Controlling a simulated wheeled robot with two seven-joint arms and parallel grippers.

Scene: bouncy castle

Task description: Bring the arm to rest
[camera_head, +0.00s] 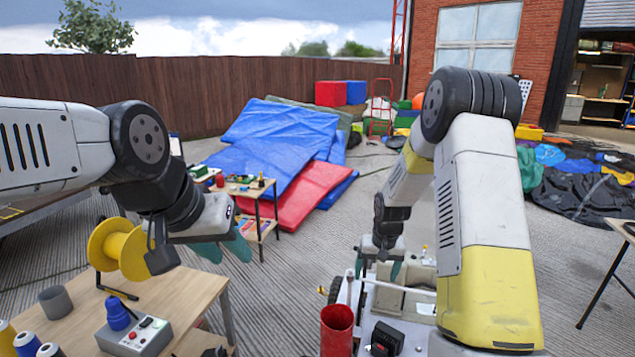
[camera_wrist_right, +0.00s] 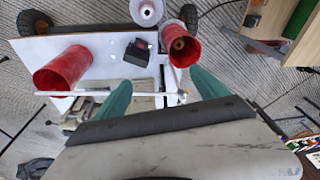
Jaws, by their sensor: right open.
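My right arm comes in from the right in the head view and bends down. Its gripper (camera_head: 380,270) hangs over a white-topped cart, with its teal fingers pointing down. In the right wrist view the two fingers of this gripper (camera_wrist_right: 160,92) are spread apart with nothing held between them. My left gripper (camera_head: 224,252) is near the right side of the wooden table (camera_head: 180,295), its teal fingers apart and empty. The yellow spool (camera_head: 120,250) on that table stands to the left of it.
The white cart (camera_wrist_right: 100,65) carries a red cup (camera_head: 337,328), which also shows in the wrist view (camera_wrist_right: 62,70), a second red cup (camera_wrist_right: 180,45) and a black block (camera_head: 386,338). A control box (camera_head: 135,335) is on the table. Blue and red mats (camera_head: 300,195) lie behind.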

